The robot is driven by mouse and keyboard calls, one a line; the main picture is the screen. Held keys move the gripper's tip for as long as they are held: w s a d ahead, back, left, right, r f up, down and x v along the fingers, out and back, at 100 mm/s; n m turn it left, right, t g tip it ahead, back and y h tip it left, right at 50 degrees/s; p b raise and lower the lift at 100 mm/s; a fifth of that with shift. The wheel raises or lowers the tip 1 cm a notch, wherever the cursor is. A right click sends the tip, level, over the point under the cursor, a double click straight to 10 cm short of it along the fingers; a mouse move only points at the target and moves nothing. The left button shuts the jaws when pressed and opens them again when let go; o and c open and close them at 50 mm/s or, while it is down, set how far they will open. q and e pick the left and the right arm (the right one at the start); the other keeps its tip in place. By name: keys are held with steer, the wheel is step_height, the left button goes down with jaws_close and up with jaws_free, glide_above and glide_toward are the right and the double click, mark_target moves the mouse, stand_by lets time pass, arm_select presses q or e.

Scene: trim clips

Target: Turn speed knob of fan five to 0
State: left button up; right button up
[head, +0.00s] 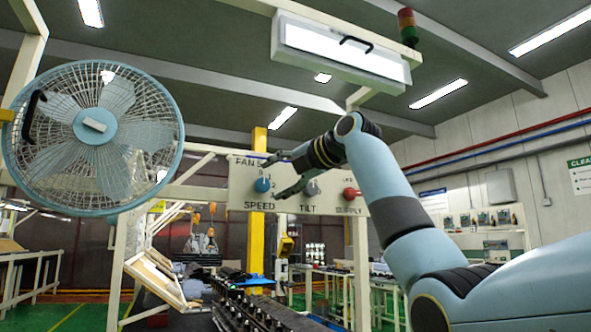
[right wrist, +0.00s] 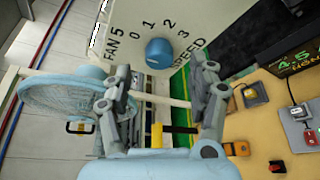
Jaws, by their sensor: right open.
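The control panel (head: 240,200) reads FAN 5 and carries a round blue speed knob (head: 263,185) above the word SPEED. In the right wrist view the blue knob (right wrist: 159,53) sits beside the numbers 0, 1, 2 and 3; which one it points to I cannot tell. My right gripper (head: 276,178) is open in front of the panel, its fingers spread above and below the knob's height. In the right wrist view the knob shows between and beyond the fingertips (right wrist: 161,68), with nothing held. My left gripper is not in view.
A blue caged fan (head: 95,135) hangs at the left. A lamp box (head: 340,52) is overhead.

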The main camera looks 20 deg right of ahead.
steer(key=v, duration=0.8)
